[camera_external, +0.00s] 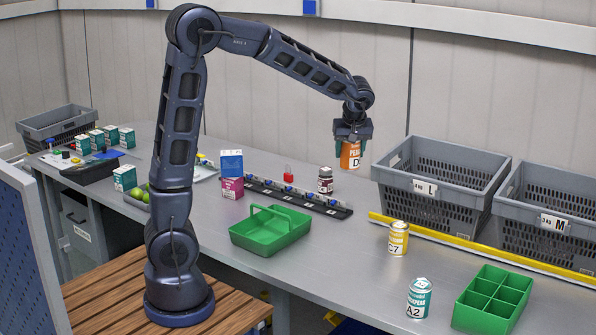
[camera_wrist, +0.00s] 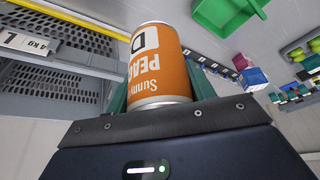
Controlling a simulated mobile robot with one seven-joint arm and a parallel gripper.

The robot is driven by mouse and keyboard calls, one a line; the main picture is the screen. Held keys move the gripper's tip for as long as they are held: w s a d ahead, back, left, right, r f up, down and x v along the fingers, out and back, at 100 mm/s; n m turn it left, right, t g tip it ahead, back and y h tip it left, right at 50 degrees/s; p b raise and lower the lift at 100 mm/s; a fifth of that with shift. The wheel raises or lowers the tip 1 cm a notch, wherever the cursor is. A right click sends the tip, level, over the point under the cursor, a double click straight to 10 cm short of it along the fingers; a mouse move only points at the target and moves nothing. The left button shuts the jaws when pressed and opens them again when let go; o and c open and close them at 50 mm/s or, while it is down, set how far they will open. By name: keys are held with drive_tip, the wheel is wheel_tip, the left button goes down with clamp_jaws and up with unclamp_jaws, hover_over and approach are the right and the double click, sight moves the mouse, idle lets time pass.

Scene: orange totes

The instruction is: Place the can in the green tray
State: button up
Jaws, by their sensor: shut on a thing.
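My gripper (camera_external: 352,136) is shut on an orange can (camera_external: 350,155) with a white label band, and holds it in the air above the back part of the bench. In the wrist view the orange can (camera_wrist: 160,65) stands between the two green fingers of my gripper (camera_wrist: 160,88). A green tray with a handle (camera_external: 268,245) sits on the bench, in front of and left of the held can; part of it shows at the top of the wrist view (camera_wrist: 215,15). A green divided tray (camera_external: 478,317) sits at the front right.
A yellow can (camera_external: 398,239) and a teal-and-white can (camera_external: 419,299) stand on the bench. Grey crates L (camera_external: 425,188) and M (camera_external: 554,223) stand at the right behind a yellow strip. A black rail (camera_external: 300,199), a dark jar (camera_external: 325,181) and small boxes (camera_external: 231,175) lie behind the handled tray.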

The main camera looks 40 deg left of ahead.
drive_tip(key=s+a+r+n+g+y, duration=0.1)
drive_tip(key=s+a+n, duration=0.15)
drive_tip(key=a, duration=0.35)
drive_tip(key=s+a+r+n+g, duration=0.1)
drive_tip(key=a+n, duration=0.3)
drive_tip(key=a, duration=0.1)
drive_tip(key=r+n+g, duration=0.1)
drive_tip(key=n+g, duration=0.2)
drive_tip(key=n, duration=0.5)
hover_over(268, 210)
drive_tip(key=shift+m, duration=0.35)
wheel_tip(268, 210, down, 19)
drive_tip(key=shift+w+f, duration=0.1)
drive_tip(key=shift+f, duration=0.1)
drive_tip(key=o, duration=1.2)
